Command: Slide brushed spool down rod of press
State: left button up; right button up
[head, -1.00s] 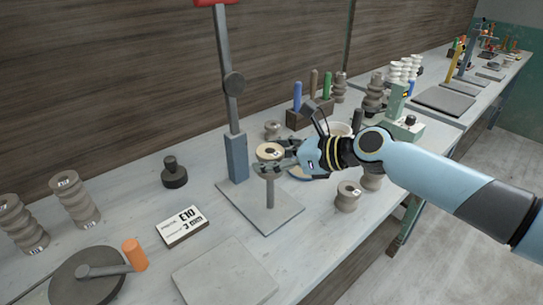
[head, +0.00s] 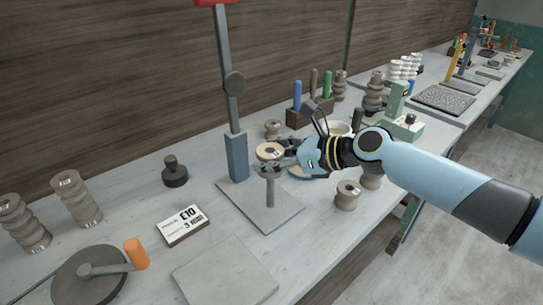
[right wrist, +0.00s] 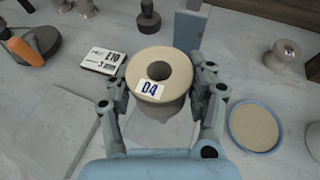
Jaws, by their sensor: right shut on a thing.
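The brushed spool (head: 270,151) is pale on top, with a greyish side, and is held upright above the press base plate (head: 283,217). My right gripper (head: 276,168) is shut on it; in the right wrist view its two fingers (right wrist: 159,95) flank the spool (right wrist: 145,62) left and right. A blue "D4" label and a dark centre hole show on its top. The rod (head: 270,192) stands on the plate directly below the spool. Whether its tip is inside the hole is hidden. My left gripper is not in view.
The press column (head: 236,157) rises just left of the spool. A price card (head: 182,226), a dark knobbed weight (head: 174,172) and a turntable with an orange handle (head: 90,274) lie to the left. A loose spool (head: 347,196) stands right. A shallow blue-rimmed dish (right wrist: 254,127) is close by.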

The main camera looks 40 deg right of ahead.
aim_at(272, 206)
jog(key=shift+f, duration=0.1)
jog(key=shift+f+b, duration=4.2)
jog(key=shift+f, duration=1.2)
jog(key=o, duration=1.4)
jog(key=shift+o, duration=0.2)
